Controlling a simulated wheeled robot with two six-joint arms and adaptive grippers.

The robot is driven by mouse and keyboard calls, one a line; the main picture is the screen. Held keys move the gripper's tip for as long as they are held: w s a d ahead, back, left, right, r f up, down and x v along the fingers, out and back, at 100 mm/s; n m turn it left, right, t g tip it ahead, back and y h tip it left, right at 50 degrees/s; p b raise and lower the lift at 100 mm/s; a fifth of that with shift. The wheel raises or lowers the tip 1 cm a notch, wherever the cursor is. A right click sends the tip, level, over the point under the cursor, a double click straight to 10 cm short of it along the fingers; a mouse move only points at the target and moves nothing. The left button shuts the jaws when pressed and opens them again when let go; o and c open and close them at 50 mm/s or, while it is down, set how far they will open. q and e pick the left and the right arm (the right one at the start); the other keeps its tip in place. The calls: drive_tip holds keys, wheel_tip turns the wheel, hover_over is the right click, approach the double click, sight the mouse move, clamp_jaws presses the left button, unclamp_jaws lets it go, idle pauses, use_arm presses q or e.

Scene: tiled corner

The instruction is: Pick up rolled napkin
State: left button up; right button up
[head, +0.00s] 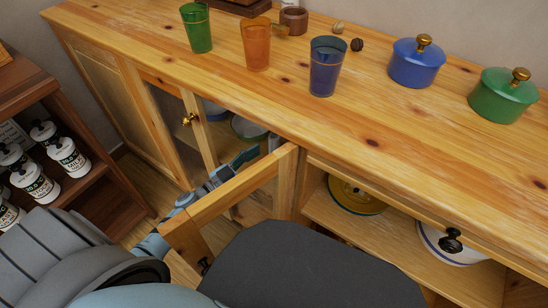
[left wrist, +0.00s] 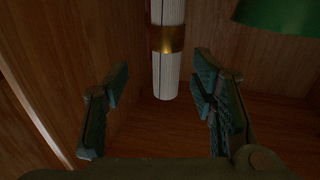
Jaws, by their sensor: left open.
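The rolled napkin (left wrist: 168,68) is a white upright roll with a gold band, inside the cabinet in the left wrist view. Its top is cut off by the frame. My left gripper (left wrist: 161,88) is open, with one finger on each side of the roll as seen here and a gap to both. The roll appears beyond the fingertips. In the head view my left gripper (head: 246,158) reaches into the open cabinet compartment, partly hidden by the door and countertop. My right gripper is not in view.
An open wooden door (head: 235,190) stands beside my left arm. A green rounded thing (left wrist: 282,14) is right of the napkin. Green (head: 197,27), orange (head: 256,46) and blue (head: 326,68) cups and lidded blue (head: 416,66) and green (head: 501,97) pots stand on the countertop.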

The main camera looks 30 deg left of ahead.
sight(270, 151)
use_arm(q)
drive_tip(key=x, duration=0.1)
drive_tip(key=b+x, duration=0.1)
drive_tip(key=x, duration=0.3)
drive_tip(key=shift+w+a+r+b, duration=0.1)
drive_tip(key=shift+w+a+b, duration=0.15)
drive_tip(key=shift+w+b, duration=0.15)
drive_tip(key=shift+w+d, duration=0.15)
drive_tip(key=shift+w, duration=0.2)
drive_tip(key=shift+r, duration=0.1)
drive_tip(key=c, duration=1.2)
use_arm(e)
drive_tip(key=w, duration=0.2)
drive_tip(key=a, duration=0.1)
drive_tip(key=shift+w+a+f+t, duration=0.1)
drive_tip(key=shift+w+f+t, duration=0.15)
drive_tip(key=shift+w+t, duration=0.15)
